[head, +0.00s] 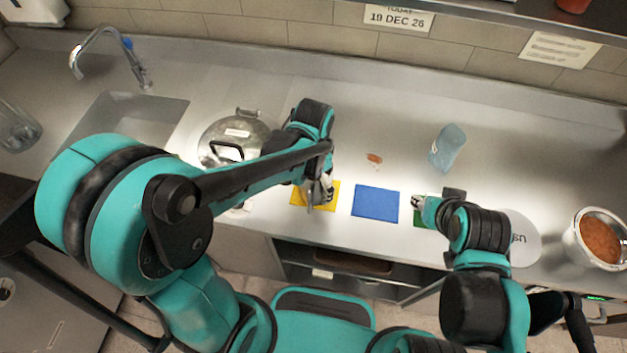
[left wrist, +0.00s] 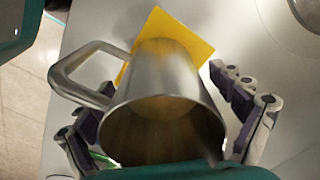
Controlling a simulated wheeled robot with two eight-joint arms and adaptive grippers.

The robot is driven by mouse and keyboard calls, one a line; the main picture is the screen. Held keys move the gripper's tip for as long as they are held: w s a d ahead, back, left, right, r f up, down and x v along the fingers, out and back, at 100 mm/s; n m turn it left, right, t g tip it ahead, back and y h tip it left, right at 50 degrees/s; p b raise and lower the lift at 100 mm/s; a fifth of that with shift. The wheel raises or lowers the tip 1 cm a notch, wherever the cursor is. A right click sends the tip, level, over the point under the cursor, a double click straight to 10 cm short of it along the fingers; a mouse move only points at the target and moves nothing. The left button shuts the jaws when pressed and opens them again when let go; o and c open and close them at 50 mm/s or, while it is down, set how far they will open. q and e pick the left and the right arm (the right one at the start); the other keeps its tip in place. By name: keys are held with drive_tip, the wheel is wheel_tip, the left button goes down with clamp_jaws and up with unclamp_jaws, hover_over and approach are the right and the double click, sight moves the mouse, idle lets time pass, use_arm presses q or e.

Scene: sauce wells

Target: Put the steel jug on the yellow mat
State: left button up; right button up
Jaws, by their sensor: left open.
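The steel jug (left wrist: 165,75) fills the middle of the left wrist view, its mouth toward the camera and its handle to the left. Its base end lies over the yellow mat (left wrist: 190,38) and appears to rest on it. My left gripper (head: 322,197) is open, with its fingers on both sides of the jug, apart from its wall at least on the right. In the head view the gripper is over the yellow mat (head: 296,196) and largely hides the jug. My right gripper (head: 419,201) is above a green mat (head: 418,220); its finger opening is unclear.
A blue mat (head: 376,203) lies between the yellow and green mats. A lidded steel pot (head: 215,132) stands left of my left gripper. A bluish translucent container (head: 447,148) is behind the mats. A pot of red sauce (head: 601,238) stands far right. The back counter is mostly clear.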

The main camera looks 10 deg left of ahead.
use_arm(q)
wheel_tip(320, 180, up, 11)
drive_tip(key=p, duration=0.4)
drive_tip(key=s+a+r+n+t, duration=0.3)
drive_tip(key=s+a+n+t, duration=0.3)
drive_tip(key=a+n+t, duration=0.1)
drive_tip(key=shift+a+r+n, duration=0.4)
drive_tip(key=shift+a+n, duration=0.45)
drive_tip(key=shift+n, duration=0.15)
drive_tip(key=shift+s, duration=0.2)
